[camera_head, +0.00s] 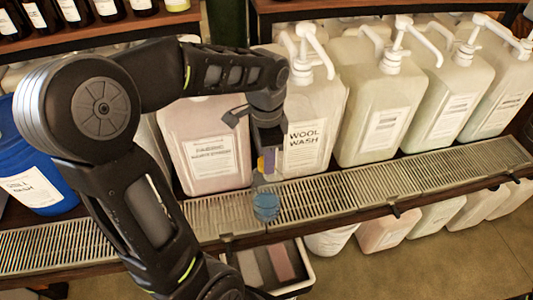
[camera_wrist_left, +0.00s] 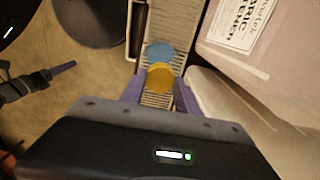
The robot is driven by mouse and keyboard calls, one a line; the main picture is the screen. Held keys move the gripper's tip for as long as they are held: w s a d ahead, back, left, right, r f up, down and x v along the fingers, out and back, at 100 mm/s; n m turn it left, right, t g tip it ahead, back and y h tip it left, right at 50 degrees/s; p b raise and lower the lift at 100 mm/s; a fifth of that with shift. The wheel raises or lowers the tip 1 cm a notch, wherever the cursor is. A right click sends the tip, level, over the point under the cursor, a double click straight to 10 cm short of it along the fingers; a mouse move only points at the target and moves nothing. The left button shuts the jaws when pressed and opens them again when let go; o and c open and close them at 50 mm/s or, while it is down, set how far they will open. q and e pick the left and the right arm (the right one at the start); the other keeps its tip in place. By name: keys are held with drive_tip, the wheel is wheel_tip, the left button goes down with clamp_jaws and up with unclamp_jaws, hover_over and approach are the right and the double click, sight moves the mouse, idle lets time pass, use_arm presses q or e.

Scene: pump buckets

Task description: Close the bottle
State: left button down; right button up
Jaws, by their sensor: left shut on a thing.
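The bottle (camera_head: 266,206) is small and clear with blue liquid in its lower part. It stands on the metal drip grate, and its blue also shows in the left wrist view (camera_wrist_left: 158,50). My left gripper (camera_head: 266,163) is directly above it, shut on a yellow-orange cap (camera_wrist_left: 160,77) between its purple fingers. The gripper hides most of the cap in the head view, and I cannot tell whether the cap touches the bottle. What looks like my right gripper (camera_wrist_left: 62,69) shows a purple finger at the left of the left wrist view; its opening is unclear.
Large pump jugs stand behind the grate (camera_head: 325,197), including one labelled "WOOL WASH" (camera_head: 310,130) just behind my gripper. A blue bucket (camera_head: 35,170) stands at left. A white bin (camera_head: 300,262) and more jugs are below the shelf edge.

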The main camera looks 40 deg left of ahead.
use_arm(q)
drive_tip(key=m, duration=0.4)
drive_tip(key=c, duration=0.9)
unclamp_jaws()
